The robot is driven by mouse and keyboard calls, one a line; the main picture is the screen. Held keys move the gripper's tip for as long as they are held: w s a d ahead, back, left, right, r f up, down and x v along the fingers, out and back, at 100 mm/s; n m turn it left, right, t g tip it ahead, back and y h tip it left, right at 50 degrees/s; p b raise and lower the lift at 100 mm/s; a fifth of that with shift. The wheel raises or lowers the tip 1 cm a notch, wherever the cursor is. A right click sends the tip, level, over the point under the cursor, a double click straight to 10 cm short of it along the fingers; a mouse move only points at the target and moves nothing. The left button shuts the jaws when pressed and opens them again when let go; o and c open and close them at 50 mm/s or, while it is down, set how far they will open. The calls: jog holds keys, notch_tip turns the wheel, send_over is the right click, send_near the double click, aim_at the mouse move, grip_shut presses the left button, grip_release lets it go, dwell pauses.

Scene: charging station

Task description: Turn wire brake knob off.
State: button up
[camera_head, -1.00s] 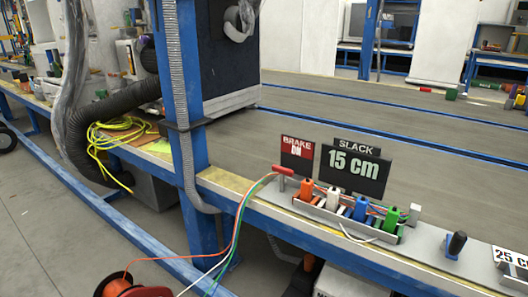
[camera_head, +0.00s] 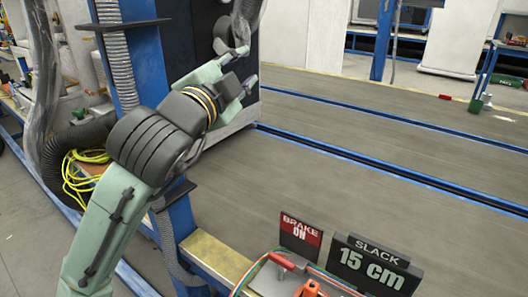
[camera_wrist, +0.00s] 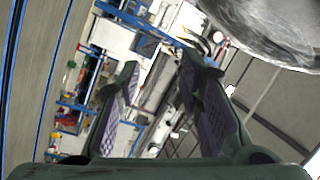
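The red T-shaped brake knob (camera_head: 283,261) stands low in the head view, at the left end of the grey station strip. The sign behind it (camera_head: 300,234) reads "BRAKE ON". My gripper (camera_head: 247,66) is raised well above and to the left of the knob, apart from it. The wrist view shows its two fingers (camera_wrist: 160,70) spread, with nothing between them. The knob is not visible in the wrist view.
A "SLACK 15 cm" sign (camera_head: 371,263) stands right of the brake sign. An orange connector (camera_head: 311,289) is cut off by the bottom edge. A blue post (camera_head: 135,70) rises behind my arm. The grey floor (camera_head: 350,170) beyond the signs is clear.

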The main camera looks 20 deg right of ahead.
jog(key=d+f+m+g+y+p, duration=0.1)
jog(key=d+f+m+g+p, duration=0.2)
jog(key=d+f+g, duration=0.4)
jog(key=m+g+y+p, duration=0.6)
jog(key=g+y+p, duration=0.15)
jog(key=y, duration=0.25)
send_over(281, 259)
notch_tip(281, 259, down, 19)
jog(key=shift+g+y, duration=0.3)
jog(key=shift+g, duration=0.15)
notch_tip(281, 259, down, 10)
jog(key=shift+f+b, duration=0.25)
jog(key=shift+b, duration=0.15)
jog(key=shift+f, duration=0.35)
grip_shut()
